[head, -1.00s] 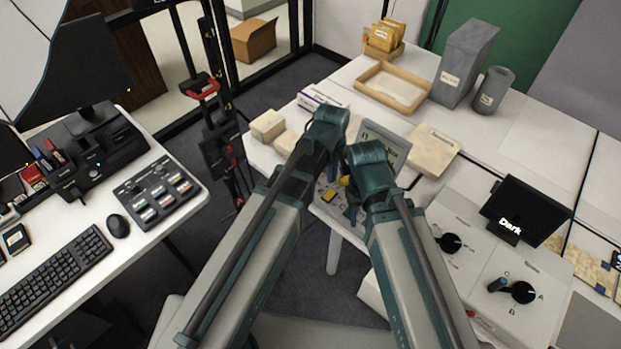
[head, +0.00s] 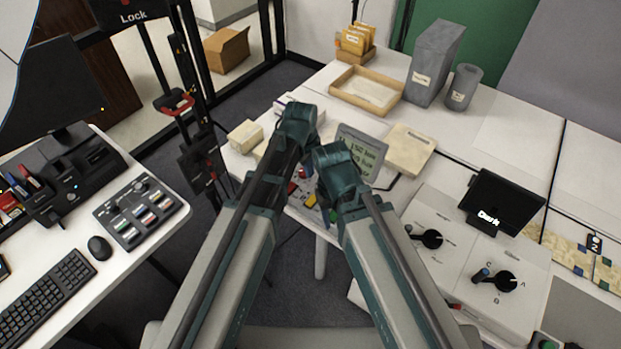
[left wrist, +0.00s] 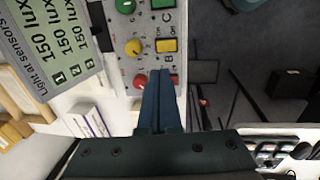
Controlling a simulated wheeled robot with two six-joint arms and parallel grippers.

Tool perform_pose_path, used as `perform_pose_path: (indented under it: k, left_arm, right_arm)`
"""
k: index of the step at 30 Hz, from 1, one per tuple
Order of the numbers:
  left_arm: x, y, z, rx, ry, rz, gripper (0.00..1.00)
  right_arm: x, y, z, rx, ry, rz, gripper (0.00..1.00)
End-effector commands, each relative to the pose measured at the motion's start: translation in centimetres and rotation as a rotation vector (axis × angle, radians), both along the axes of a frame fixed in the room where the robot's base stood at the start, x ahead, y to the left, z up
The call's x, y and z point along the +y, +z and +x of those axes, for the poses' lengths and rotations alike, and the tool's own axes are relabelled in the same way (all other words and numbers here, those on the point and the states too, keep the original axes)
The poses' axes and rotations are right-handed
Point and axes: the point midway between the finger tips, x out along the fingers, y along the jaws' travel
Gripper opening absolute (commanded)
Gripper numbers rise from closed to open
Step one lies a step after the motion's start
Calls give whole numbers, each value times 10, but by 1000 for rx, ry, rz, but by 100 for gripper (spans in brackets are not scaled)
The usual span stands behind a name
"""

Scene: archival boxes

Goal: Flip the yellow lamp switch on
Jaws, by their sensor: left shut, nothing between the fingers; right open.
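The control panel (left wrist: 122,72) fills the upper middle of the left wrist view. It has a column of round green, yellow and red parts beside a column of rectangular ones. The yellow rectangle (left wrist: 166,45) sits next to the round yellow part (left wrist: 133,47); I cannot tell which is the switch. My left gripper (left wrist: 160,73) is shut and empty, its tips beside the red parts and short of the yellow rectangle in the picture; contact is unclear. In the head view the panel's yellow part (head: 310,201) shows between my arms. My right gripper (head: 325,198) is open near the panel, its fingers mostly hidden.
A display (head: 362,150) reading 150 lux stands behind the panel. A console with dials (head: 470,262) and a screen reading Dark (head: 503,203) are at right. A desk with keyboard (head: 45,297) is at left.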

Motion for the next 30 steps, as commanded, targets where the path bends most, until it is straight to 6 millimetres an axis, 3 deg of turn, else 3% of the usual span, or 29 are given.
perform_pose_path:
  k: [30]
  left_arm:
    - [-10, -129, 14, 0, -1, 0, 0]
  right_arm:
    - [0, -129, 0, 0, 0, 0, 50]
